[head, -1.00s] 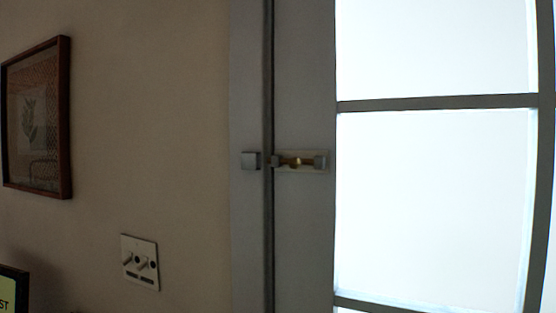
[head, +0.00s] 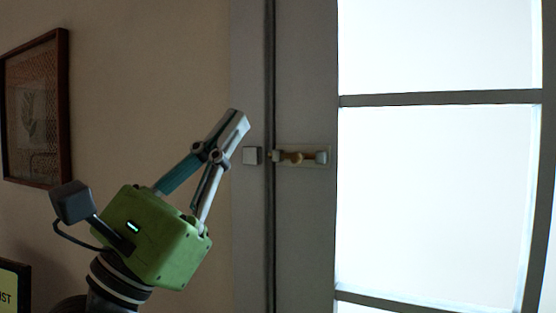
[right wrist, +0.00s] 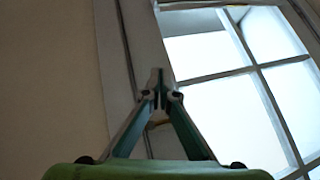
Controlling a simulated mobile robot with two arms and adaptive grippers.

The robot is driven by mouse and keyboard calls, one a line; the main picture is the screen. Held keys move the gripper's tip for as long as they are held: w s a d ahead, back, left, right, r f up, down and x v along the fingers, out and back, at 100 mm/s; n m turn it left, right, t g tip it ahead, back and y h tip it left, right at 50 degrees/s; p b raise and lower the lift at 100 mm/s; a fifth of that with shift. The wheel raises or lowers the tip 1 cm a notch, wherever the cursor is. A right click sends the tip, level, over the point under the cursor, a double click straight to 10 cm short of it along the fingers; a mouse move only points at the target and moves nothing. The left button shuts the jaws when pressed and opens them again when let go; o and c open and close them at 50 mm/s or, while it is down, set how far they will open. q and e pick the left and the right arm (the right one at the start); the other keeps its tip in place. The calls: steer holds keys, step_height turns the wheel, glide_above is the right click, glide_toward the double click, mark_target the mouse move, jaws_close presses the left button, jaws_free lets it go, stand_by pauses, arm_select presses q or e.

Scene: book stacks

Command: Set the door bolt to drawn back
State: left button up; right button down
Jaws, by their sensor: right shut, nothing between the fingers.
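The door bolt (head: 292,157) is a brass rod with a knob, on a pale plate at the left edge of the glazed door. A small grey keeper block (head: 250,155) sits on the frame across the gap. I cannot tell how far the rod reaches towards it. My right gripper (head: 238,122) is green with slim fingers. It is shut and empty, its tips up and left of the keeper in the head view. In the right wrist view its closed fingertips (right wrist: 158,75) point up along the frame; a brass-coloured bit shows behind the fingers. My left gripper is not in view.
The door (head: 303,70) has bright glass panes to the right of the bolt. A framed picture (head: 35,110) hangs on the wall at left. A dark-edged sign (head: 12,290) shows at the lower left. The space in front of the bolt is clear.

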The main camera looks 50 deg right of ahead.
steer(key=s+d+m+y, duration=0.3)
steer(key=m+t+y+p, duration=0.1)
steer(key=t+y+p, duration=0.4)
steer(key=t+y, duration=0.45)
glide_toward(288, 157)
steer(key=f+x, duration=0.1)
steer(key=x, duration=0.4)
steer(key=shift+t+h+b, duration=0.3)
steer(key=shift+t+h, duration=0.15)
